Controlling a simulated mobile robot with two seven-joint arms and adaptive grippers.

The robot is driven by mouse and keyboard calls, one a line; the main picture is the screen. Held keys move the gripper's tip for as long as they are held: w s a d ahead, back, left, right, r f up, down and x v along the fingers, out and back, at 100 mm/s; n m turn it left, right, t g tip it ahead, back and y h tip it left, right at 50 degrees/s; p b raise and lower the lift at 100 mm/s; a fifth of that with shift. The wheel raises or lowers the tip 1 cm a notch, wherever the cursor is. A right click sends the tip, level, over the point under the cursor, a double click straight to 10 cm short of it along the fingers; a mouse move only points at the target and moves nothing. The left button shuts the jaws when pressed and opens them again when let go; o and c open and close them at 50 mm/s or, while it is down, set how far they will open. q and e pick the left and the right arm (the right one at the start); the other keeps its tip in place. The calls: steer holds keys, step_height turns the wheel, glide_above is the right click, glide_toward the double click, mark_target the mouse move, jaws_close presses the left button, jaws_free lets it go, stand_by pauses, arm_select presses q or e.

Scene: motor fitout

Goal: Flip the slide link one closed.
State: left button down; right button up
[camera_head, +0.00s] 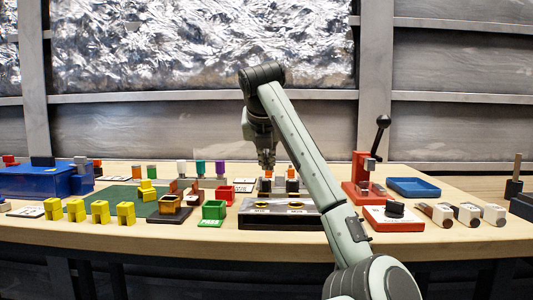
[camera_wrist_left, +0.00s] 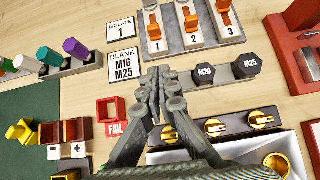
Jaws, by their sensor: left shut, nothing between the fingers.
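A grey panel (camera_wrist_left: 174,43) carries three white slide links numbered 1, 2 and 3, each with an orange handle. Slide link one (camera_wrist_left: 154,30) is the leftmost in the left wrist view, at the top centre. Slide link two (camera_wrist_left: 190,20) and slide link three (camera_wrist_left: 224,16) stand to its right. My left gripper (camera_wrist_left: 160,74) is shut and empty, its fingertips together below the number 1 in the picture and apart from the handle. In the head view the left gripper (camera_head: 267,166) points down over the back middle of the table. My right gripper is not in view.
Black M20 (camera_wrist_left: 203,75) and M25 (camera_wrist_left: 246,66) hex blanks sit right of the fingertips. An "ISOLATE 1" card (camera_wrist_left: 120,29) and a "BLANK M16 M25" card (camera_wrist_left: 123,66) lie to their left. A red FAIL bin (camera_wrist_left: 111,112) and a red lever press (camera_head: 362,175) stand nearby.

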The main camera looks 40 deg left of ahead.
mark_target(269, 176)
arm_select(q)
steer(key=x, duration=0.4)
steer(key=w+a, duration=0.2)
steer(key=w, duration=0.1)
steer(key=shift+f, duration=0.15)
steer(key=shift+w+a, duration=0.15)
steer(key=shift+w, duration=0.2)
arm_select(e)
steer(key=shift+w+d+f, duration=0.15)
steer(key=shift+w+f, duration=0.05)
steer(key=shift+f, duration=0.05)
arm_select(q)
steer(key=shift+w+a, duration=0.1)
steer(key=shift+w, duration=0.05)
steer(key=shift+w+a+p, duration=0.35)
steer(key=shift+w+p, duration=0.05)
steer(key=shift+w, duration=0.2)
steer(key=shift+w+a+p, duration=0.35)
steer(key=shift+w+p, duration=0.05)
steer(key=shift+w, duration=0.2)
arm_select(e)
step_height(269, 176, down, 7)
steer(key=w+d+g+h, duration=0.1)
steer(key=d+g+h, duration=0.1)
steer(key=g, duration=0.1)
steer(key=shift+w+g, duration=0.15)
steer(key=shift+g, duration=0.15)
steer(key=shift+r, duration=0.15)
